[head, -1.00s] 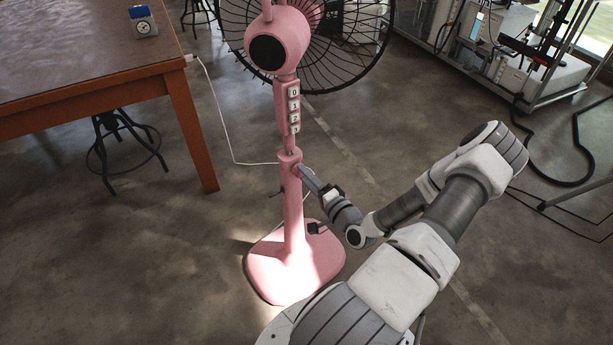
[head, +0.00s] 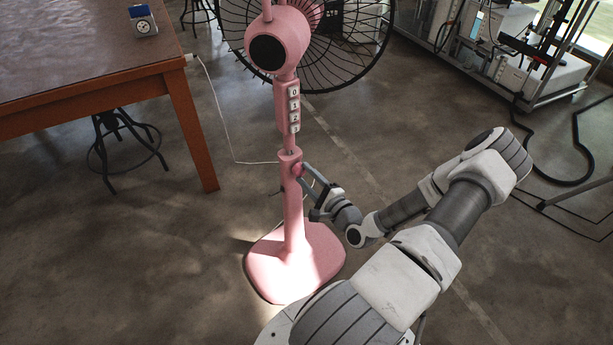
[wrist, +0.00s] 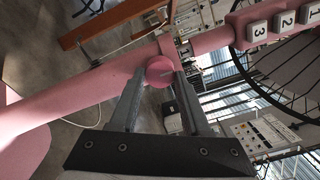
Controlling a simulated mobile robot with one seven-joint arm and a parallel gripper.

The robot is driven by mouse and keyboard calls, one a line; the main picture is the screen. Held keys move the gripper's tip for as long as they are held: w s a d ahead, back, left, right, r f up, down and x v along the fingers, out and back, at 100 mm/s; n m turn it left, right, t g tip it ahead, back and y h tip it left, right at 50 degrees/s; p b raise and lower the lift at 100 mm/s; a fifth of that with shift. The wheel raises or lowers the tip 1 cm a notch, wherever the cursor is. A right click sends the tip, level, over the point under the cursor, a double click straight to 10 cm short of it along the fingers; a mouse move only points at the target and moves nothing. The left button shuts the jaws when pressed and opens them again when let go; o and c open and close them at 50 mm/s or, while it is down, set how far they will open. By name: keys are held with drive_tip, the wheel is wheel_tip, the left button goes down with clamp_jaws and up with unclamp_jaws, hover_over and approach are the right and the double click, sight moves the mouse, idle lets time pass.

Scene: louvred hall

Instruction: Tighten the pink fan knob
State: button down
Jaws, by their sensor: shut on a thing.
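The pink pedestal fan (head: 292,210) stands upright on the floor, with its round pink base at the bottom and its black wire cage at the top. The pink knob (head: 298,170) sits on the right side of the pole, below the numbered white buttons (head: 294,108). In the wrist view the knob (wrist: 160,71) is round, with a slot mark on its face. My gripper (head: 307,174) reaches the knob from the right. In the wrist view my gripper's fingers (wrist: 159,80) lie on either side of the knob and are shut on it.
A wooden table (head: 130,80) with a small blue device (head: 143,20) stands at the left, with a stool (head: 122,140) beneath it. A white cord (head: 232,130) runs from the table edge towards the fan. A metal equipment cart (head: 540,75) stands at the back right.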

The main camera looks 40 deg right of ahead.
idle(0.4)
drive_tip(key=shift+c, duration=1.8)
unclamp_jaws()
drive_tip(key=s+a+p, duration=0.1)
drive_tip(key=s+p, duration=0.2)
drive_tip(key=s, duration=1.4)
drive_tip(key=shift+s, duration=0.2)
